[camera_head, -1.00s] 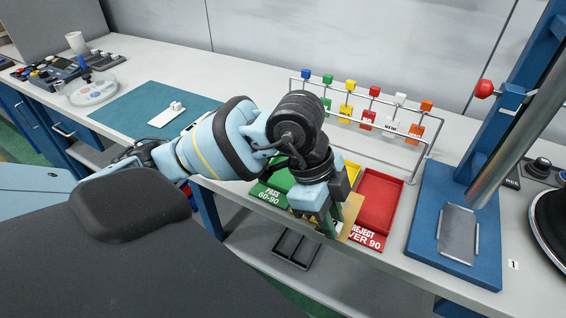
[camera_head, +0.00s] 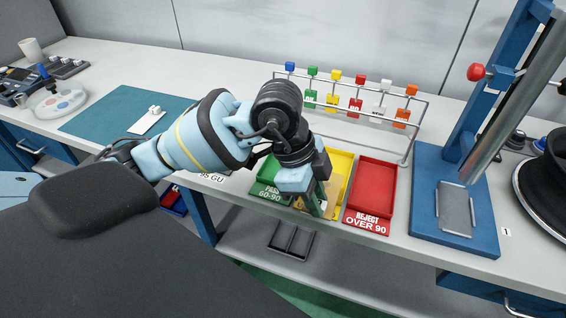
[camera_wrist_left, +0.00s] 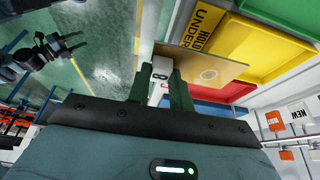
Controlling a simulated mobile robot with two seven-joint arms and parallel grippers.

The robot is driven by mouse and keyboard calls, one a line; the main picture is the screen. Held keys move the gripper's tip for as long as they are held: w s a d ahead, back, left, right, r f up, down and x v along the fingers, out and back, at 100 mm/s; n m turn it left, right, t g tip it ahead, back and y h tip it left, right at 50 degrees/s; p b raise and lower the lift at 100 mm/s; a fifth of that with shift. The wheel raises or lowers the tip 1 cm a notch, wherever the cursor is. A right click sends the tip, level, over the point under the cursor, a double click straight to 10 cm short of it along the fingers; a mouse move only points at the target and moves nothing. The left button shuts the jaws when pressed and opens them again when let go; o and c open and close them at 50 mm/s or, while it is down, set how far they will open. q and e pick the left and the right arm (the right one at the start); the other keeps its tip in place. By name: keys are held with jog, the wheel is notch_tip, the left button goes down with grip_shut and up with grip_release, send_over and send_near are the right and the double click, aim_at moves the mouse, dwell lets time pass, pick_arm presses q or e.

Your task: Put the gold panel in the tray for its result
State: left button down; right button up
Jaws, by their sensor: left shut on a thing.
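My left gripper (camera_head: 317,208) is shut on the gold panel (camera_head: 331,206), a thin flat plate above the front of the yellow tray (camera_head: 341,163). In the left wrist view the gold panel (camera_wrist_left: 207,66) shows a round mark and extends from the fingertips (camera_wrist_left: 163,78). It covers part of the yellow tray's label (camera_wrist_left: 207,22), which reads "HOLD UNDER". The green tray (camera_head: 265,172), marked "PASS 60-90", is on the left, partly behind my gripper. The red tray (camera_head: 376,185), marked "REJECT OVER 90", is on the right and looks empty.
A wire rack (camera_head: 420,125) with coloured tags stands behind the trays. A blue press stand (camera_head: 425,195) is to the right. A teal mat (camera_head: 105,115) with a white piece lies to the left. A dark divided tray (camera_head: 291,240) sits on the lower shelf.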

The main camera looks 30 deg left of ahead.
pick_arm(q)
jog(key=w+a, duration=0.2)
jog(key=a, duration=0.2)
jog(key=w+a+f, duration=0.1)
jog(key=w+a, duration=0.1)
jog(key=a, duration=0.2)
jog(key=w+a, duration=0.2)
jog(key=a, duration=0.3)
jog(key=shift+w+f, duration=0.15)
jog(key=shift+w, duration=0.2)
jog(key=f, duration=0.2)
jog(key=shift+w+a+f, duration=0.1)
jog(key=shift+a+f, duration=0.2)
jog(key=shift+f, duration=0.5)
jog(key=c, duration=1.7)
grip_release()
jog(key=shift+f, duration=0.15)
jog(key=shift+o, duration=0.8)
